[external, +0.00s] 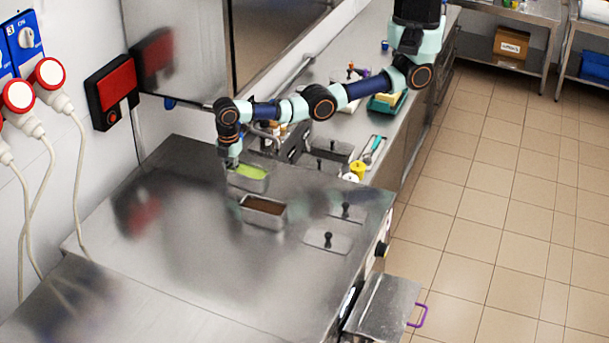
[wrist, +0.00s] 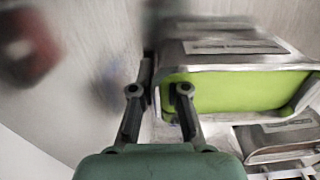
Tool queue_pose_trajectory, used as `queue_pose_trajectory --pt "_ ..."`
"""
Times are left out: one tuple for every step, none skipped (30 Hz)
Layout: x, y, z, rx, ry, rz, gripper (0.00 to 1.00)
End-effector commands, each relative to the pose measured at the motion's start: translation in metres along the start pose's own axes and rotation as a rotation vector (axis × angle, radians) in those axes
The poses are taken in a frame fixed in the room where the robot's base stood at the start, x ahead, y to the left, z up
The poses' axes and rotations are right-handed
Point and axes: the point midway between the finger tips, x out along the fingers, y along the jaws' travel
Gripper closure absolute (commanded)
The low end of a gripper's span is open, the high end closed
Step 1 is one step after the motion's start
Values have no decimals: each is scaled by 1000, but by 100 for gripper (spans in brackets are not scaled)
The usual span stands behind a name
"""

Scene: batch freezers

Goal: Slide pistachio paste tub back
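In the wrist view the tub (wrist: 240,48) fills the upper right. My gripper (external: 229,166) points down at the tub's left end. In the wrist view my gripper (wrist: 160,92) has one finger outside the tub's end wall and one over the green paste. The fingers stand apart with the wall between them; whether they touch it is hard to see.
A second steel tub with brown contents (external: 263,211) sits just in front of the green one. Lids with black knobs (external: 327,241) lie to the right. A yellow-lidded jar (external: 357,169) stands farther right. The counter's front left (external: 180,250) is clear.

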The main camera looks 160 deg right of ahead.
Motion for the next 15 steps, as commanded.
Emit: queue_pose_trajectory --pt "0 0 0 0 0 0 72" --pt "0 0 0 0 0 0 67" --pt "0 0 0 0 0 0 65" --pt "0 0 0 0 0 0 65" --pt "0 0 0 0 0 0 65" --pt "0 0 0 0 0 0 65" --pt "0 0 0 0 0 0 65" --pt "0 0 0 0 0 0 65" --pt "0 0 0 0 0 0 65" --pt "0 0 0 0 0 0 65" --pt "-1 0 0 0 0 0 65" --pt "-3 0 0 0 0 0 65" --pt "-5 0 0 0 1 1 65" --pt "-9 0 0 0 1 1 65" --pt "-14 0 0 0 2 2 65"
